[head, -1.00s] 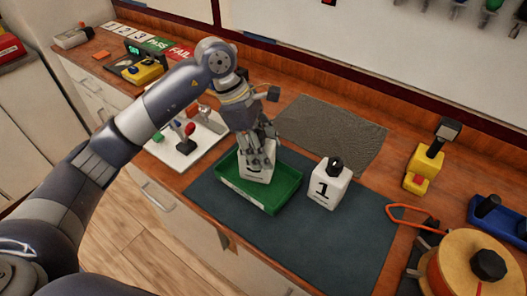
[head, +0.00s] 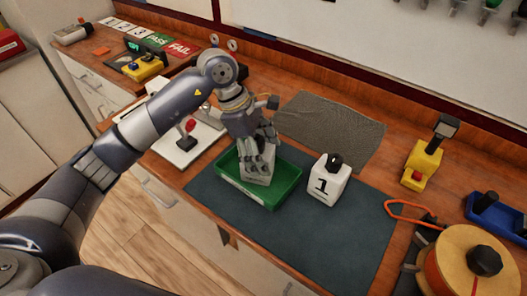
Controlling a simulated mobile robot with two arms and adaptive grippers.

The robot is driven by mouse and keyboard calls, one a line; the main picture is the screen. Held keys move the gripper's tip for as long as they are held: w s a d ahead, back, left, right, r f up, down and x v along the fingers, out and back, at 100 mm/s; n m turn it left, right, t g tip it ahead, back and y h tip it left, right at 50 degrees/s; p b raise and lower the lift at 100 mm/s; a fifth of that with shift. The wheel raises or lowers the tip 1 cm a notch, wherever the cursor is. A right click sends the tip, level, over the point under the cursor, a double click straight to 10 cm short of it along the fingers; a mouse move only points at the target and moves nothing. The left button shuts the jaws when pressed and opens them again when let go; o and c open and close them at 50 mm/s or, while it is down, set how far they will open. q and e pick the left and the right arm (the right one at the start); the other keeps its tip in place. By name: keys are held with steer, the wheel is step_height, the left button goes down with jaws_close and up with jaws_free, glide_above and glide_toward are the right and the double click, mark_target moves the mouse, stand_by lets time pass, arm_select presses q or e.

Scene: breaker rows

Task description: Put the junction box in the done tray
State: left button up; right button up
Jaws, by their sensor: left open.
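A pale grey-white box (head: 257,177) sits in the green tray (head: 230,188), partly hidden by my left gripper. It looks like the junction box, though its top and most of its sides are covered. My left gripper (head: 262,163) points down over the box, its fingers open around its upper part. I cannot tell whether they touch it. A second white box (head: 327,184), marked 1 and with a black knob on top, stands upright on the dark mat to the right of the tray. My right gripper is not in view.
The dark mat (head: 300,240) is clear in front of the tray. A grey textured mat (head: 330,130) lies behind. A yellow device (head: 422,168), an orange loop (head: 405,207) and a large spool (head: 465,262) stand right. A white panel (head: 185,152) is left.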

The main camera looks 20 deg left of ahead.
arm_select(q)
steer(key=shift+r, duration=0.1)
steer(key=shift+a+r, duration=0.1)
steer(key=shift+r, duration=0.1)
steer(key=b+v, duration=0.2)
steer(key=v, duration=0.9)
steer(key=shift+r+b, duration=0.25)
steer(key=shift+b, duration=0.1)
steer(key=shift+a, duration=0.15)
